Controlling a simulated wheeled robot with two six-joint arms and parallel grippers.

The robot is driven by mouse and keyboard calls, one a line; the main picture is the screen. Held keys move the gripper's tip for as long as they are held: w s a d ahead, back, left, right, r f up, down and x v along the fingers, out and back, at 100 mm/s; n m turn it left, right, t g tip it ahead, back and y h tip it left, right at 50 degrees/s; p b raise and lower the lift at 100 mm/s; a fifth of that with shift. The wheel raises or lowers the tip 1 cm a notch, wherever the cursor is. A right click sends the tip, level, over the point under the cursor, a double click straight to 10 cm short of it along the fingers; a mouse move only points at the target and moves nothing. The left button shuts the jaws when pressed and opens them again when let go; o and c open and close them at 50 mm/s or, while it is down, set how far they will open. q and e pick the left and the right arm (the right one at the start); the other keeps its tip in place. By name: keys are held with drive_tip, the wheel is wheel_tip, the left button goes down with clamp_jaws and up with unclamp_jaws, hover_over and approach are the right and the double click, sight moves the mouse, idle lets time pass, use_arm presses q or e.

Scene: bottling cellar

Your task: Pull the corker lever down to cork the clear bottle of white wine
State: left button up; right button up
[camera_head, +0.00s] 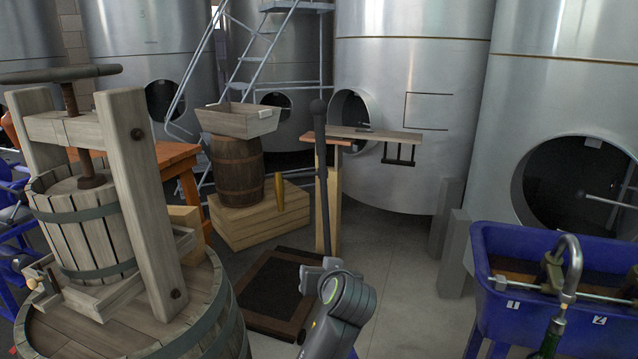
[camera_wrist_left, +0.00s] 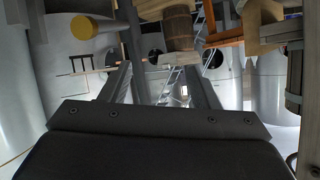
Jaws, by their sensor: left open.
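A dark upright rod with a round knob on top (camera_head: 320,170), which looks like the corker lever, stands in the middle of the head view. Its lower end is hidden behind my left arm. My left gripper (camera_head: 313,277) is low beside the rod, its fingers mostly hidden there. In the left wrist view, the gripper (camera_wrist_left: 160,85) is open, and a dark bar (camera_wrist_left: 131,42) shows near its left finger. I cannot tell whether the bar is the lever or lies between the fingers. The clear bottle and the corker's body are not visible. My right gripper is not in view.
A wooden press (camera_head: 125,190) on a large barrel (camera_head: 215,310) fills the left. A blue filling trough (camera_head: 490,290) with a green bottle (camera_head: 548,343) is at the right. A small barrel (camera_head: 238,170) stands on a wooden crate (camera_head: 245,235). Some floor (camera_head: 410,270) is clear.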

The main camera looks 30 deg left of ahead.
use_arm(q)
drive_tip(key=w+d+r+n+y, duration=0.1)
drive_tip(key=w+r, duration=0.1)
drive_tip(key=r, duration=0.5)
drive_tip(key=w+d+r+n+y, duration=0.1)
drive_tip(key=w+r+n+y, duration=0.15)
drive_tip(key=r, duration=0.45)
drive_tip(key=n+y, duration=0.3)
drive_tip(key=n, duration=0.1)
approach(322, 107)
drive_tip(key=p+x, duration=0.6)
drive_tip(key=x, duration=0.4)
drive_tip(key=shift+w+a+p, duration=0.15)
drive_tip(key=shift+a+p, duration=0.1)
drive_tip(key=shift+p, duration=0.1)
drive_tip(key=shift+w+a+f, duration=0.2)
drive_tip(key=shift+w+a, duration=0.15)
drive_tip(key=shift+a, duration=0.25)
drive_tip(key=shift+c, duration=0.5)
clamp_jaws()
